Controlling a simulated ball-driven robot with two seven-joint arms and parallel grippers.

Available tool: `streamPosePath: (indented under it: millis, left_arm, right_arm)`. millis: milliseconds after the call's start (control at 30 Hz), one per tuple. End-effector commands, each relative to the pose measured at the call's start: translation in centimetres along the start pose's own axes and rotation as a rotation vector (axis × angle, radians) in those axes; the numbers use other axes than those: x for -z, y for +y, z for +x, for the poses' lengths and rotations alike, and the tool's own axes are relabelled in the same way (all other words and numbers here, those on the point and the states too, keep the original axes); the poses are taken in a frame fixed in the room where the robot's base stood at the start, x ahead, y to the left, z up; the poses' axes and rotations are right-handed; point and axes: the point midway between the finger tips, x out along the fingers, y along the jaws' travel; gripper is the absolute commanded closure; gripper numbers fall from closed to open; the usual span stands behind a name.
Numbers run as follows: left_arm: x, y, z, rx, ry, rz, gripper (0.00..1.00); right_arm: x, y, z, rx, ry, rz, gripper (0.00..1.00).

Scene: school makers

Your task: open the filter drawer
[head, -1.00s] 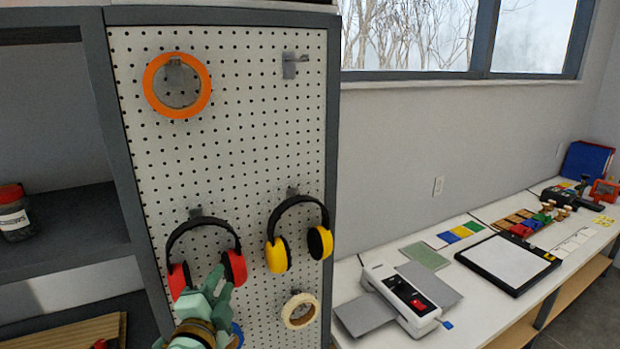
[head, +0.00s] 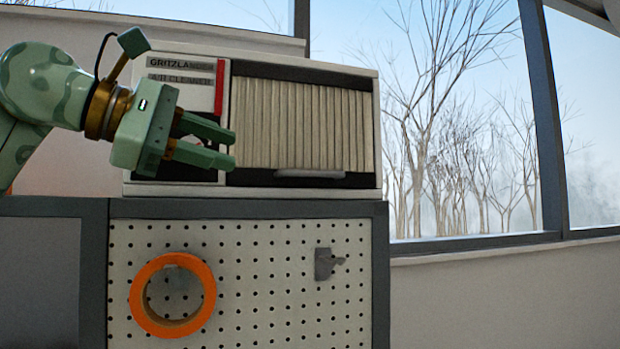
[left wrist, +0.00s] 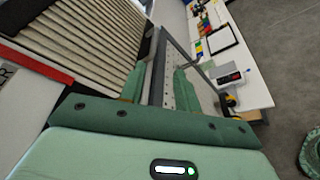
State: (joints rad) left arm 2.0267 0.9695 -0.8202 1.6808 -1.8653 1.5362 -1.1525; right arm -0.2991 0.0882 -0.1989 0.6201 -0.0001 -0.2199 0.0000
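The air cleaner (head: 195,70) is a pale box standing on top of the pegboard cabinet. Its filter drawer (head: 300,125) has a cream pleated front, flush with the box as far as I can tell. My left gripper (head: 231,147) is open and empty in front of the cleaner's left part, fingers pointing right toward the drawer, left of the handle. In the left wrist view, the open fingers (left wrist: 160,82) show beside the pleats (left wrist: 95,35). My right gripper is out of view.
A window (head: 460,130) is at the right. The left wrist view shows a white table (left wrist: 245,65) with several items and open floor.

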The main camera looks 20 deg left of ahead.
Motion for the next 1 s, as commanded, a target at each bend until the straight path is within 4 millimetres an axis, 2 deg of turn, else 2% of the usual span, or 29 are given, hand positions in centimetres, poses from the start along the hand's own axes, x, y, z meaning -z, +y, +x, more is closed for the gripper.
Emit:
streamPosePath:
  millis: [33, 67, 167, 367, 700, 833, 1000]
  left_arm:
    - [0.1, 0.5, -1.1, -0.015, 0.026, 0.004, 0.67]
    - [0.2, 0.7, -1.5, -0.018, 0.038, 0.006, 0.67]
    - [0.3, 0.9, -1.4, -0.022, 0.054, 0.007, 0.67]
    - [0.4, 1.0, 2.3, -0.017, 0.051, 0.007, 0.67]
    - [0.6, 1.2, 10.7, -0.016, 0.048, 0.005, 0.67]
    - [0.8, 1.2, 12.8, -0.017, 0.048, 0.004, 0.67]
    - [0.9, 1.1, 14.2, -0.020, 0.049, 0.006, 0.67]
  right_arm:
    - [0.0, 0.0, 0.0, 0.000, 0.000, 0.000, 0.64]
    - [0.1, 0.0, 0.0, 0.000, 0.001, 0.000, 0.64]
    - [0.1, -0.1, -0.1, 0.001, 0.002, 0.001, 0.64]
    - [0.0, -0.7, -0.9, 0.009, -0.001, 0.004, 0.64]
    - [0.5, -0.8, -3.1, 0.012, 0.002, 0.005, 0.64]
    - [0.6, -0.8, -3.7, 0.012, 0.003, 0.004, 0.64]
    - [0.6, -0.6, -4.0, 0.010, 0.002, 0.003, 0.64]
